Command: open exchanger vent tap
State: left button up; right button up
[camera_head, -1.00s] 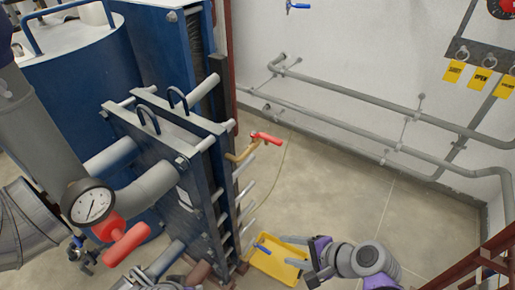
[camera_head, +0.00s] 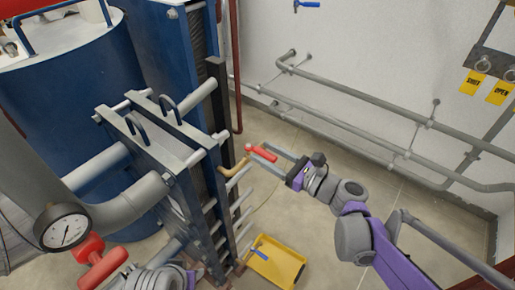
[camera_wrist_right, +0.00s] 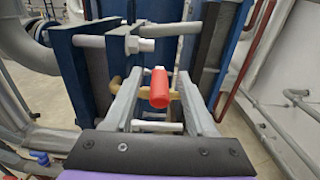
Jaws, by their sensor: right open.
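The vent tap has a red handle (camera_head: 263,153) on a bent brass pipe (camera_head: 234,168) at the right side of the blue plate exchanger (camera_head: 178,140). My right gripper (camera_head: 258,158) is open at the tap, with its fingers on either side of the red handle. In the right wrist view the red handle (camera_wrist_right: 160,88) points toward the camera between the two grey fingers (camera_wrist_right: 160,80), with gaps on both sides. The brass pipe is partly hidden behind the fingers there. My left gripper is not in view.
A yellow tray (camera_head: 290,268) with a blue item lies on the floor below. Grey pipes (camera_head: 350,88) run along the right wall. A gauge (camera_head: 62,228) and another red handle (camera_head: 103,265) are at lower left. Yellow tags (camera_head: 472,83) hang at upper right.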

aim_at(256, 148)
jog(key=shift+x, duration=1.55)
jog(key=shift+c, duration=0.3)
grip_shut()
